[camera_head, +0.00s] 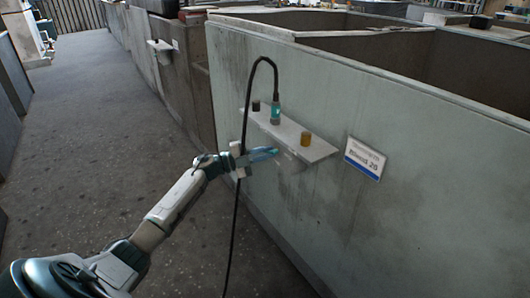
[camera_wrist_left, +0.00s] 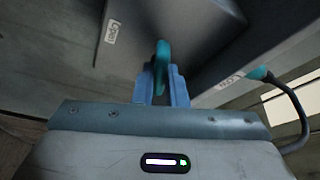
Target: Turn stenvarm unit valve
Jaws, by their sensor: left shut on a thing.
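My left gripper (camera_head: 264,154) reaches in from the left, just below a small shelf on the pale tank wall. In the left wrist view its blue fingers (camera_wrist_left: 161,90) are closed around a teal handle (camera_wrist_left: 162,55), whose rounded end sticks out past the fingertips. It looks like the valve's handle, but the valve body is hidden and I see no readable name on it. In the head view the handle cannot be told apart from the blue fingers. My right gripper is not in view.
The shelf (camera_head: 318,149) carries a teal plug (camera_head: 275,114) with a black cable (camera_head: 243,125) hanging beside my gripper, a dark cap (camera_head: 256,105) and a brass-coloured cap (camera_head: 306,138). A white sign (camera_head: 365,159) is right of it. The grey floor (camera_head: 90,150) on the left is clear.

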